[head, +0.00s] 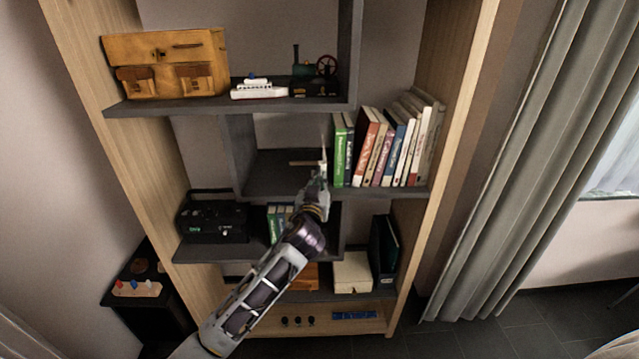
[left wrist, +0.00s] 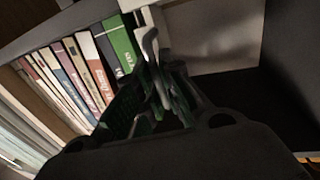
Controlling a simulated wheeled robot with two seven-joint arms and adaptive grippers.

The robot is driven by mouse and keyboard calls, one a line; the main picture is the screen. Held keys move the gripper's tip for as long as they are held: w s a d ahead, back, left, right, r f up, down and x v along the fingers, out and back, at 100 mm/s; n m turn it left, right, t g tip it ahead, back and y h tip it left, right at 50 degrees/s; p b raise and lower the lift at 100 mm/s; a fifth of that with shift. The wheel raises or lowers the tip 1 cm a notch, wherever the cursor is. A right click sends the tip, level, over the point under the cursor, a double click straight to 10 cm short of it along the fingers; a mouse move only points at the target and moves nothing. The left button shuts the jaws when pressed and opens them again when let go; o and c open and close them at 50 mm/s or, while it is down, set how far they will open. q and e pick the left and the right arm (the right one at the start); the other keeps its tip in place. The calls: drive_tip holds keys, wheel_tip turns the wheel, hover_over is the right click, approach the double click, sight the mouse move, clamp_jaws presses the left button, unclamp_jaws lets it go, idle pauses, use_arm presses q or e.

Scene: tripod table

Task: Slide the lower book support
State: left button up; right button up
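A pale upright book support (head: 324,140) stands against the left end of the book row on the middle shelf, next to a green book. In the left wrist view it is a white piece (left wrist: 150,18) with a grey curved handle (left wrist: 150,46) reaching down toward my fingers. My left gripper (head: 321,172) is at the support's lower part, in front of the shelf. In the left wrist view its dark fingers (left wrist: 160,80) lie close on both sides of the handle; whether they grip it is unclear. My right gripper is not in view.
Several upright books (head: 384,148) fill the right of the middle shelf (head: 270,180); its left part is mostly bare. Above are a brown bag (head: 165,62), a white toy boat (head: 259,90) and a toy engine (head: 314,75). A black box (head: 212,220) sits lower left.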

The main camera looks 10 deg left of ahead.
use_arm(q)
clamp_jaws()
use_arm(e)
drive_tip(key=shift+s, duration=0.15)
use_arm(q)
drive_tip(key=s+a+p, duration=0.2)
drive_tip(key=s+a, duration=0.1)
drive_tip(key=a, duration=1)
drive_tip(key=shift+s+a, duration=0.15)
drive_tip(key=shift+a, duration=0.2)
drive_tip(key=o, duration=0.6)
unclamp_jaws()
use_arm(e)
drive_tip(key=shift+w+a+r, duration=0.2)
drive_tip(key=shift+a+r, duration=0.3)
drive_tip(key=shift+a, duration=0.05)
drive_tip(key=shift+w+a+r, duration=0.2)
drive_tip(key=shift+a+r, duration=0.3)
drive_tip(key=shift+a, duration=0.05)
